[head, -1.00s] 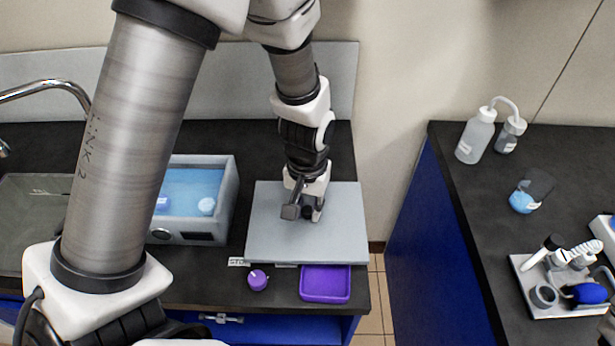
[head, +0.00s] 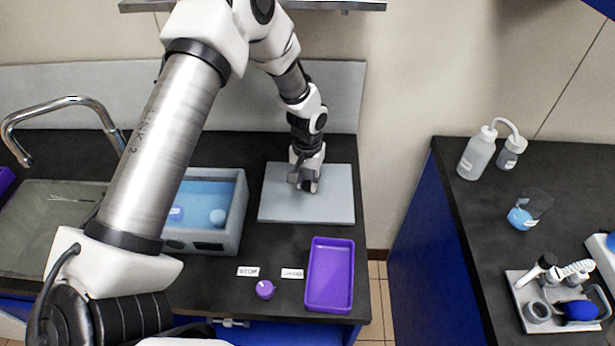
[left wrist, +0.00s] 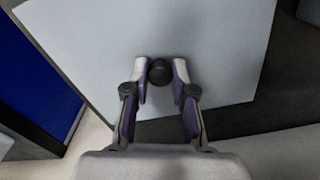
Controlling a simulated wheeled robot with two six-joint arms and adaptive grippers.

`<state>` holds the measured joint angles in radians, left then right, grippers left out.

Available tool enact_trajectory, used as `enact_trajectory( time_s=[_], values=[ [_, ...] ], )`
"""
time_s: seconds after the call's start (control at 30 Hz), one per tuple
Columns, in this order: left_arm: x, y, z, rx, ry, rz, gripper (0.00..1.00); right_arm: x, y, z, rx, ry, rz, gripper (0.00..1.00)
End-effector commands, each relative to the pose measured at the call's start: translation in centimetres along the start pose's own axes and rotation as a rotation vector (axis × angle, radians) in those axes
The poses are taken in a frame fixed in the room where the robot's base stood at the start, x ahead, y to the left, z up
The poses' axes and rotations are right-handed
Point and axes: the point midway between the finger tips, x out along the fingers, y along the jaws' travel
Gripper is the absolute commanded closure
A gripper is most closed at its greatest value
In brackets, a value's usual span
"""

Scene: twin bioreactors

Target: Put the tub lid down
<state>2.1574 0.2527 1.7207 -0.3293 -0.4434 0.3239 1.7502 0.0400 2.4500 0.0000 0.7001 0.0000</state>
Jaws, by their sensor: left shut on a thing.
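The tub lid (head: 335,205) is a flat pale grey panel with a small black knob (left wrist: 160,71). It is level over the back right of the dark counter, right of the tub. My left gripper (head: 306,187) points down at the lid's middle and is shut on the knob. In the left wrist view the two fingers stand on either side of the knob, and the lid (left wrist: 215,50) spreads out beyond them. The open grey tub (head: 237,215) holds blue water. I cannot tell whether the lid touches the counter. My right gripper is not in view.
A purple tray (head: 330,302) stands in front of the lid, near the counter's right end. A purple knob (head: 264,290) and two small labels lie left of it. A sink with a tap (head: 70,102) is at the left. A second counter (head: 470,240) with bottles stands right, across a gap.

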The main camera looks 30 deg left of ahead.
Motion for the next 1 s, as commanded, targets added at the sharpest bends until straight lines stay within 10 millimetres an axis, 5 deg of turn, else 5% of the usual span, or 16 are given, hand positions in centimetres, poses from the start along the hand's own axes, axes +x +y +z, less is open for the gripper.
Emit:
enact_trajectory(
  time_s=[0.33,0.37,0.4,0.8,1.0],
  values=[
    [0.5,0.1,-0.1,0.001,0.003,0.001,1.00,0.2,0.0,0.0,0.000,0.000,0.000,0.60],
    [0.4,0.1,-0.1,0.001,0.003,0.001,0.65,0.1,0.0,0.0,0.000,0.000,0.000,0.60],
    [0.4,0.1,-0.1,0.001,0.003,0.001,0.51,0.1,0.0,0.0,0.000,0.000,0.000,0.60],
    [-0.3,0.1,-0.1,0.001,0.004,0.001,0.50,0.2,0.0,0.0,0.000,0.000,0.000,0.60],
    [-4.5,0.1,-0.2,0.001,0.009,0.003,0.50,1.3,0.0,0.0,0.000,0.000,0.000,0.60]
  ],
)
